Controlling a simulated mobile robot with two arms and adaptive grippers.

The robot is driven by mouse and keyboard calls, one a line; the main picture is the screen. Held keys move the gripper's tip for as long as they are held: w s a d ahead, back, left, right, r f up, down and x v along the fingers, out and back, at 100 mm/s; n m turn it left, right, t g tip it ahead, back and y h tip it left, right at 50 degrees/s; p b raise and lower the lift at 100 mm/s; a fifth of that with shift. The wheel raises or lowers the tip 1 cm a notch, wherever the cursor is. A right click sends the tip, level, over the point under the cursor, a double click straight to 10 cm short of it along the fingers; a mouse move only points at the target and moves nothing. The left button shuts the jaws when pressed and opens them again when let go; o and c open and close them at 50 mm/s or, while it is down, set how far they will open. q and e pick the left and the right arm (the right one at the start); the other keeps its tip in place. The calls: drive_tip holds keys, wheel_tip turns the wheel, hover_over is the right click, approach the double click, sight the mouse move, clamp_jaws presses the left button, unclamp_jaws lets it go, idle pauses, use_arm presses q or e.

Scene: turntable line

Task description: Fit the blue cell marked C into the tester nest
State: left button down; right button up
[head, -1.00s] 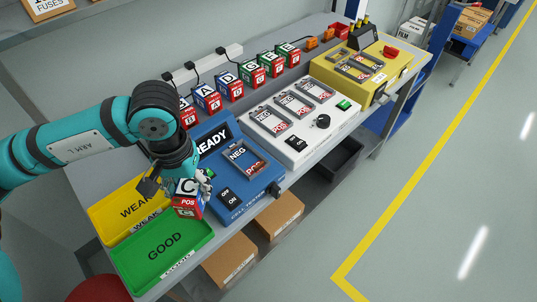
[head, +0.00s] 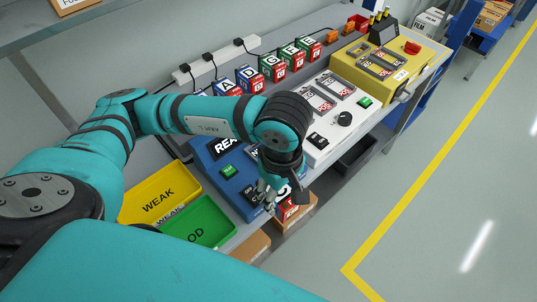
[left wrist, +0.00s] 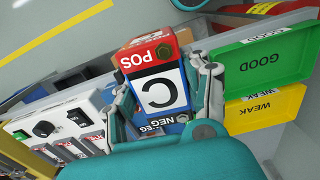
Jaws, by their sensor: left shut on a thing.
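The cell marked C has a red POS end, a blue NEG end and a white face with a black C. In the left wrist view the cell (left wrist: 157,88) is between the fingers of my left gripper (left wrist: 165,98), which is shut on it. In the head view the gripper (head: 276,192) holds the cell (head: 290,209) near the front right corner of the blue tester (head: 229,187), apparently off the table's front edge. The tester's nest is mostly hidden behind my left arm; only a letter of its NEG label shows. My right gripper is not in view.
The yellow WEAK tray (head: 160,187) and green GOOD tray (head: 212,236) stand left of the tester. A white device (head: 318,143) and a yellow one (head: 400,68) stand to the right. Several lettered cells, such as D (head: 250,81), line the back. Boxes sit below.

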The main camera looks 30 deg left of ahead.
use_arm(q)
drive_tip(key=shift+w, duration=0.1)
drive_tip(key=shift+n, duration=0.3)
drive_tip(key=w+a+p, duration=0.1)
drive_tip(key=w, duration=0.1)
drive_tip(key=w+a+p, duration=0.1)
drive_tip(key=w+a, duration=0.1)
drive_tip(key=shift+a, duration=0.1)
drive_tip(key=w+a+p, duration=0.1)
drive_tip(key=w, duration=0.1)
drive_tip(key=w+a+p, duration=0.1)
drive_tip(key=w+a, duration=0.1)
drive_tip(key=w, duration=0.1)
drive_tip(key=w+a+f, duration=0.1)
drive_tip(key=w+a, duration=0.1)
drive_tip(key=shift+w+a+f+p, duration=0.1)
drive_tip(key=shift+w+a+p, duration=0.15)
drive_tip(key=shift+w+p, duration=0.15)
drive_tip(key=shift+w+a+f, duration=0.15)
drive_tip(key=shift+w+a, duration=0.2)
wheel_tip(320, 180, down, 3)
drive_tip(key=shift+f+p, duration=0.2)
drive_tip(key=shift+p, duration=0.7)
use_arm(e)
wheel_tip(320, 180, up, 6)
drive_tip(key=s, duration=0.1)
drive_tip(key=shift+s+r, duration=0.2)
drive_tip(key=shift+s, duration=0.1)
